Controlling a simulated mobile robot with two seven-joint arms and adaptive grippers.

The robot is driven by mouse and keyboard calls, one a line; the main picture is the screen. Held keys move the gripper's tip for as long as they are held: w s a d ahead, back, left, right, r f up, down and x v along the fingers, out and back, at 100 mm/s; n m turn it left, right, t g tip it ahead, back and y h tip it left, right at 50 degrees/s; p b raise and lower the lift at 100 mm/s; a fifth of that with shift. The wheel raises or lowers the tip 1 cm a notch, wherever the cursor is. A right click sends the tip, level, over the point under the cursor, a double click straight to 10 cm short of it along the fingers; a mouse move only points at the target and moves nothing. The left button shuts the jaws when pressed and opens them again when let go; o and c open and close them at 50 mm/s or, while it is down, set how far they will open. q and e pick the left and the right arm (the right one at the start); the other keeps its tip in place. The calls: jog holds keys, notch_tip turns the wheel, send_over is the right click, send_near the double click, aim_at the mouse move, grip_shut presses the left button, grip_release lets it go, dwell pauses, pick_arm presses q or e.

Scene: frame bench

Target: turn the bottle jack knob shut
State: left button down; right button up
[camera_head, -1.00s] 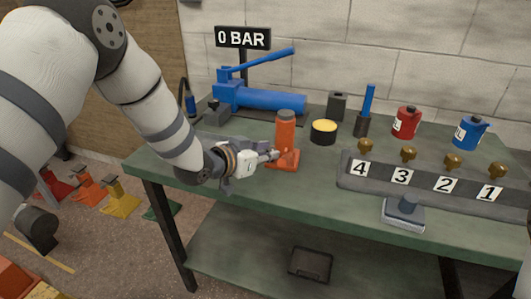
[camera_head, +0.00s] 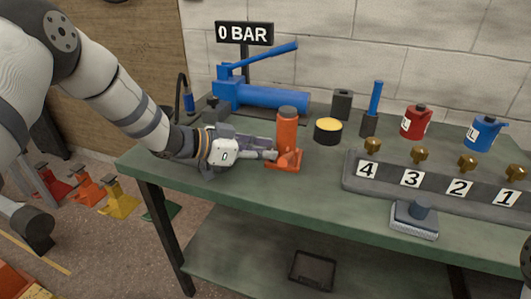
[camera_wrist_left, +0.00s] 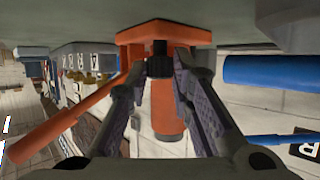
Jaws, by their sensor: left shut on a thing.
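The orange bottle jack (camera_head: 287,132) stands upright on the green workbench (camera_head: 225,185). In the left wrist view its orange body (camera_wrist_left: 168,105) appears upside down, behind the fingers. A small dark knob (camera_wrist_left: 160,66) sits low on the jack, between my left fingertips. My left gripper (camera_head: 272,155) comes from the left at the jack's base and is shut on the knob. The fingers also show in the left wrist view (camera_wrist_left: 161,67), one on each side of the knob. My right gripper is not in view.
Behind the jack are a blue hand pump (camera_head: 262,96) and a "0 BAR" sign (camera_head: 244,33). To its right are a yellow-topped black tin (camera_head: 328,131) and a numbered block (camera_head: 435,190) with brass fittings. An orange bar (camera_wrist_left: 62,123) slants beside the jack in the wrist view.

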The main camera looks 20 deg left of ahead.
pick_arm(q)
jog(key=shift+w+a+f+m+g+h+b, duration=0.1)
jog(key=shift+m+g+h+b, duration=0.3)
jog(key=shift+m+g, duration=0.2)
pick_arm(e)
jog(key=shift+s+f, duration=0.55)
pick_arm(q)
jog(key=c, duration=1.7)
grip_release()
jog(key=v, duration=1.2)
